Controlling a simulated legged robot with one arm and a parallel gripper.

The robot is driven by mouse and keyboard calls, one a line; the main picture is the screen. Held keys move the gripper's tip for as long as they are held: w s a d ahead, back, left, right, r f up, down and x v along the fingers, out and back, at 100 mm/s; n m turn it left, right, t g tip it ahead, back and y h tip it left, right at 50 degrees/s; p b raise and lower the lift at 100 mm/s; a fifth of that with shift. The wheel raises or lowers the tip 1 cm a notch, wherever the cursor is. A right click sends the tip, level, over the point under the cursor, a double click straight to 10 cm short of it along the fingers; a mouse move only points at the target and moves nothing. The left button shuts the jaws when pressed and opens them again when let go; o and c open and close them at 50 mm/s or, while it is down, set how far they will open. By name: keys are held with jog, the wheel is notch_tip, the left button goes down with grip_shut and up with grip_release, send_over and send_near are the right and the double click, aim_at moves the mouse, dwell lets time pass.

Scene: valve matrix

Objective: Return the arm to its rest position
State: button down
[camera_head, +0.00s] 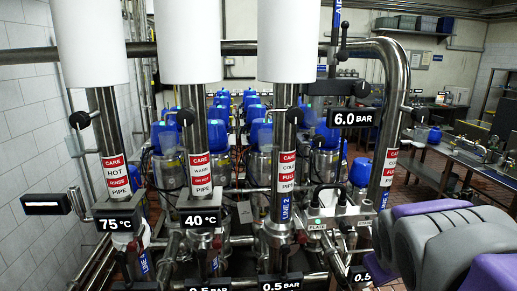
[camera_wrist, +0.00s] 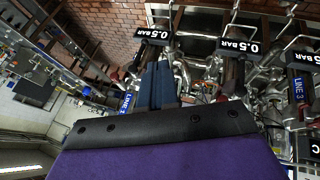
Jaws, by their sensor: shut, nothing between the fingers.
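My arm (camera_head: 445,240), grey and purple, fills the lower right of the head view, folded close to the camera. My gripper (camera_wrist: 158,80) shows in the wrist view as two dark blue fingers side by side, shut and empty. A black and purple part of my own arm fills the bottom of that view. The fingers point towards the pipework and look apart from it, though the gap is hard to judge. The gripper's fingertips do not show in the head view.
Steel pipes with white sleeves (camera_head: 191,40) stand close ahead, with CARE labels and pressure signs. A 6.0 BAR sign (camera_head: 355,117) hangs right of centre. Several blue-capped valves (camera_head: 165,137) fill the space behind. A steel bench (camera_head: 465,155) stands at the right. A tiled wall (camera_head: 30,140) bounds the left.

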jog(key=s+a+f+m+g+y, duration=0.1)
jog(key=s+a+f+g, duration=0.1)
jog(key=s, duration=0.6)
jog(key=s+a+f+g+y, duration=0.1)
jog(key=s+a+f+g, duration=0.2)
jog(key=s+a+f, duration=0.2)
jog(key=s+a+f+m+g+y+b, duration=0.1)
jog(key=s+a+f+g, duration=0.1)
jog(key=s+a+f, duration=0.2)
jog(key=s+f, duration=0.3)
jog(key=s, duration=0.4)
jog(key=shift+s+a+m+g, duration=0.15)
jog(key=shift+a+m+g, duration=0.1)
jog(key=shift+m+g, duration=0.05)
